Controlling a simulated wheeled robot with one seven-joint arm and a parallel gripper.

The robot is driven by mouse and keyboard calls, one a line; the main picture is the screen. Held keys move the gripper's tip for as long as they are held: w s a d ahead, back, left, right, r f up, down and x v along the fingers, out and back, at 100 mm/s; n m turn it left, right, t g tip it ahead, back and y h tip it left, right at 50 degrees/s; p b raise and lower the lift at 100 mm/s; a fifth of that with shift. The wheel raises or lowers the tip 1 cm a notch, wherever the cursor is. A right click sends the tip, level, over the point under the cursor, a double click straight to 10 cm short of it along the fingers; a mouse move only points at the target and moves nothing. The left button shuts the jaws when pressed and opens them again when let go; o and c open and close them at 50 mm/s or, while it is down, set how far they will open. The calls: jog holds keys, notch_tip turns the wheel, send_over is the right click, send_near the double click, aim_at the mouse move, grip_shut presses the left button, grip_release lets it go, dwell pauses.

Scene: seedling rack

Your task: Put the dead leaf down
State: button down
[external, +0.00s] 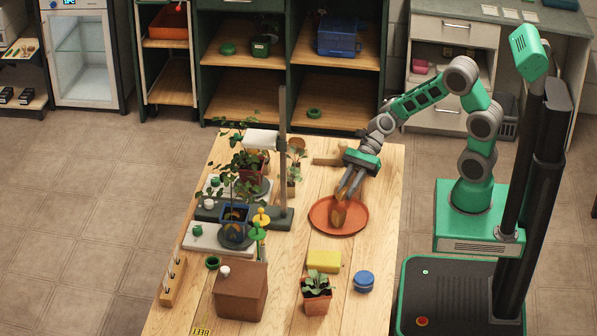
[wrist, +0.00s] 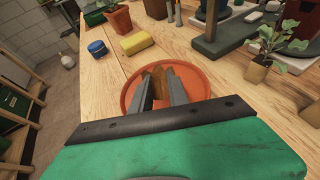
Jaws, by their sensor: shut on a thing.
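The dead leaf (external: 338,214) is brown and curled, and it is between the fingers of my gripper (external: 344,197). My gripper is shut on it, directly over an orange-red round saucer (external: 322,224) on the wooden table. In the wrist view the leaf (wrist: 158,80) shows between the two grey fingers, with the saucer (wrist: 200,82) around and behind it. The leaf is low over the saucer; I cannot tell whether it touches it.
A yellow sponge (external: 324,261), a blue round tin (external: 364,281) and a potted seedling (external: 317,292) stand in front of the saucer. Potted plants on a dark stand (external: 285,219) are to the left. Bare wood lies to the right (external: 385,210).

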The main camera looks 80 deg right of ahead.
aim_at(342, 207)
jog(key=shift+w+a+f, duration=0.15)
jog(key=shift+w+f, duration=0.15)
jog(key=shift+f, duration=0.1)
jog(key=f, duration=0.1)
jog(key=f+b, duration=0.1)
jog(key=f, duration=0.1)
jog(key=shift+w+f, duration=0.25)
jog(key=shift+f, duration=0.1)
jog(key=shift+r, duration=0.1)
jog(key=c, duration=1.3)
grip_release()
jog(key=shift+r, duration=0.15)
jog(key=p+v, duration=0.2)
jog(key=v, duration=1)
jog(key=shift+s+f, duration=0.1)
jog(key=shift+f, duration=0.1)
